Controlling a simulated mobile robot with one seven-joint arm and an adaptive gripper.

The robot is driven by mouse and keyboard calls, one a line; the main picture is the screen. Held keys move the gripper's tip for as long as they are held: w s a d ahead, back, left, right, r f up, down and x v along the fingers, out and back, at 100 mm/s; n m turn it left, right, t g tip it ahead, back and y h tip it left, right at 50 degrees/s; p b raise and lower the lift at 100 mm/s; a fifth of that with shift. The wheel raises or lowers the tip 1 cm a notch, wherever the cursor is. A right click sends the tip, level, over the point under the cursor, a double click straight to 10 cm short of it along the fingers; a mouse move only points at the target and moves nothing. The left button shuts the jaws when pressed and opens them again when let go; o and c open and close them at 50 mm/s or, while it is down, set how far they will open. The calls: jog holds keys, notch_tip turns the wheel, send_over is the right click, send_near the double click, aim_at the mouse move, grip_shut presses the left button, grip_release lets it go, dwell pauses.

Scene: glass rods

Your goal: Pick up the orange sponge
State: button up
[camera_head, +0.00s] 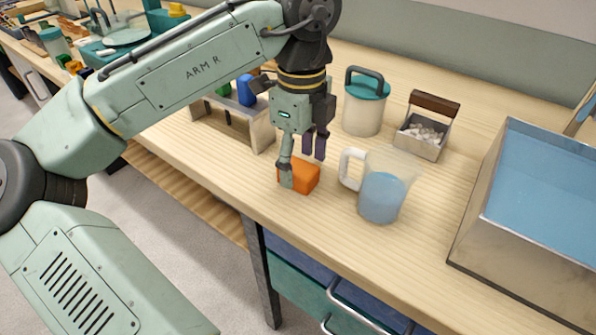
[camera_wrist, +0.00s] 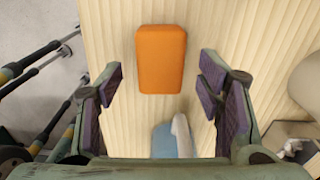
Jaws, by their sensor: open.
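The orange sponge (camera_head: 304,176) is a small rounded block lying on the wooden workbench, left of the measuring jug. It also shows in the wrist view (camera_wrist: 161,58), lying flat and in full view, beyond and between my fingertips. My gripper (camera_head: 302,166) is open and empty over the sponge. In the head view one finger overlaps the sponge's left side, and whether it touches cannot be told. In the wrist view the purple-padded fingers of my gripper (camera_wrist: 161,85) are spread wider than the sponge, with wood showing on both sides of it.
A clear jug (camera_head: 383,190) with blue liquid stands close right of the sponge. A metal rack (camera_head: 262,135) with coloured pieces is behind left. A lidded canister (camera_head: 364,110), a caddy of white pieces (camera_head: 421,149) and a water tank (camera_head: 500,250) stand farther right. The bench's front edge is near.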

jog(key=shift+f, duration=1.35)
jog(key=shift+c, duration=0.5)
jog(key=c, duration=0.9)
